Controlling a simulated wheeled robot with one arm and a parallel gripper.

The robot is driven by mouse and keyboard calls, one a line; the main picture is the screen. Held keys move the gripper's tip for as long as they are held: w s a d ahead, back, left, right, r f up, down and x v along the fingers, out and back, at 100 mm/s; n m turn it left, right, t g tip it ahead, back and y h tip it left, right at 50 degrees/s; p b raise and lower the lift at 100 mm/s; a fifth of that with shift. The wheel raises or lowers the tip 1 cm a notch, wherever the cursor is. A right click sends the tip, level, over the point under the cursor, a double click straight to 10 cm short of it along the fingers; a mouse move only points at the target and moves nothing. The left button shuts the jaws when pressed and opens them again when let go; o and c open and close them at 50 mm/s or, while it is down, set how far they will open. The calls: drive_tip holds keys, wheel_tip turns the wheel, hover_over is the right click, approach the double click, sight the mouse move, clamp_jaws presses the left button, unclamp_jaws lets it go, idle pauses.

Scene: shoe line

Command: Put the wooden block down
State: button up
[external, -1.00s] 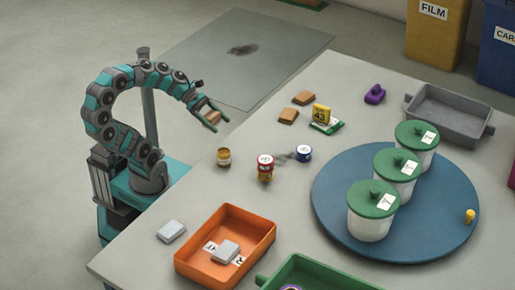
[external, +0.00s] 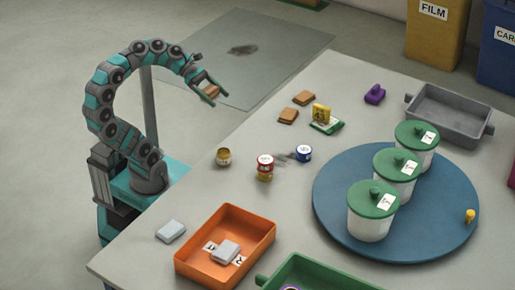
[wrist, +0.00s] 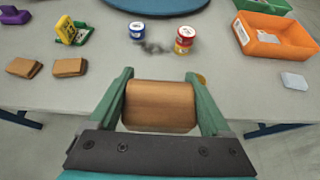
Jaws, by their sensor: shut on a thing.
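My gripper (external: 211,90) is shut on a wooden block (wrist: 161,106), which sits between the two green fingers in the wrist view. In the external view the held wooden block (external: 210,91) is up in the air, near the table's left edge. Two more wooden blocks lie on the table (external: 395,274), one at the back (external: 304,97) and one just in front of it (external: 288,116). In the wrist view these two blocks show at the left (wrist: 70,67) and farther left (wrist: 24,68).
Near the table's edge stand a gold tin (external: 223,156), a red tin (external: 265,161) on a yellow one, and a blue tin (external: 304,153) by a dark smudge. An orange tray (external: 262,246) and a blue round board (external: 330,200) with lidded tubs take up more room.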

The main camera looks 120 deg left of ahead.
drive_tip(key=shift+w+d+m+h, duration=0.4)
drive_tip(key=shift+w+d, duration=0.1)
drive_tip(key=shift+d, duration=0.05)
drive_tip(key=w+d+r+m+g+h+p, duration=0.15)
drive_tip(key=w+d+m+g+h, duration=0.3)
drive_tip(key=d, duration=1.05)
drive_tip(key=w+d+m+g+h+p, duration=0.2)
drive_tip(key=w+d+m+h, duration=0.35)
drive_tip(key=d, duration=0.85)
drive_tip(key=s+d+f+m+g+h+p, duration=0.1)
drive_tip(key=s+d+m+g, duration=0.25)
drive_tip(key=s+d, duration=0.45)
drive_tip(key=s+d+f+m+g+p, duration=0.1)
drive_tip(key=s+d+m+g, duration=0.2)
drive_tip(key=d, duration=0.9)
drive_tip(key=b, duration=0.1)
hover_over(124, 255)
drive_tip(key=shift+m+t, duration=0.3)
drive_tip(key=shift+m, duration=0.05)
wheel_tip(124, 255, down, 12)
drive_tip(key=shift+w+d+f, duration=0.1)
drive_tip(key=shift+w+f, duration=0.05)
drive_tip(key=shift+f+b, duration=0.7)
drive_tip(key=shift+f, duration=1)
drive_tip(key=shift+f, duration=0.1)
